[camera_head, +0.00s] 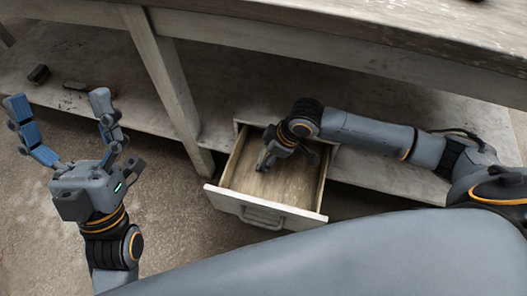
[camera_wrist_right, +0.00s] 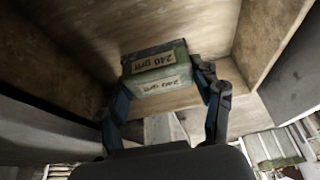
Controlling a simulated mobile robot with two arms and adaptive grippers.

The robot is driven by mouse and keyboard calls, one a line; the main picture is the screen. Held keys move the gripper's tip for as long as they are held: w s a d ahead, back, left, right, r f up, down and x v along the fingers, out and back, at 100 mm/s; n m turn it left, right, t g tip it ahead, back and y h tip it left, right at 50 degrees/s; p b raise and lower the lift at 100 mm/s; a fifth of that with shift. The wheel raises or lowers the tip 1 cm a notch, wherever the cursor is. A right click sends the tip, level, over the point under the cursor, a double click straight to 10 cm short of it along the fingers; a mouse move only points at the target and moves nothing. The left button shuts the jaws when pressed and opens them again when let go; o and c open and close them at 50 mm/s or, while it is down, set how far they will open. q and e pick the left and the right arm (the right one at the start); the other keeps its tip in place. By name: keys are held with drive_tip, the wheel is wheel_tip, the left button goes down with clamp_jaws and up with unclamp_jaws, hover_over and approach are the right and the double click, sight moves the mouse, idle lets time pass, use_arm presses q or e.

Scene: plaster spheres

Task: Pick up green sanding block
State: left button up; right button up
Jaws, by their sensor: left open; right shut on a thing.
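The green sanding block (camera_wrist_right: 156,82), with "240 grit" labels on its faces, sits between the two fingers of my right gripper (camera_wrist_right: 164,92) in the right wrist view. My right gripper is shut on it. In the head view my right gripper (camera_head: 270,155) reaches down into the open drawer (camera_head: 262,212); the block is mostly hidden by the gripper there. My left gripper (camera_head: 62,112) is open and empty, fingers up, at the left of the head view, far from the drawer.
The wooden drawer is pulled out under a worn bench (camera_head: 330,30); its walls surround my right gripper. A bench leg (camera_head: 165,80) stands left of the drawer. Small dark objects (camera_head: 39,74) lie on the lower shelf at left. The floor (camera_head: 165,225) left of the drawer is clear.

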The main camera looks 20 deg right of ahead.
use_arm(q)
drive_tip(key=w+f+g+y+p, duration=0.3)
drive_tip(key=w+f+g, duration=0.5)
drive_tip(key=f, duration=0.2)
wheel_tip(320, 180, down, 12)
drive_tip(key=s+a+g+y+p, duration=0.1)
drive_tip(key=s+g+y+p, duration=0.1)
drive_tip(key=g, duration=0.5)
drive_tip(key=shift+a+n+g+p, duration=0.25)
drive_tip(key=shift+n+g+p, duration=0.05)
drive_tip(key=shift+p, duration=0.05)
use_arm(e)
drive_tip(key=s+d+r, duration=0.3)
drive_tip(key=s+r, duration=0.4)
drive_tip(key=s, duration=0.4)
drive_tip(key=shift+s+d+r, duration=0.3)
drive_tip(key=shift+d+r, duration=0.1)
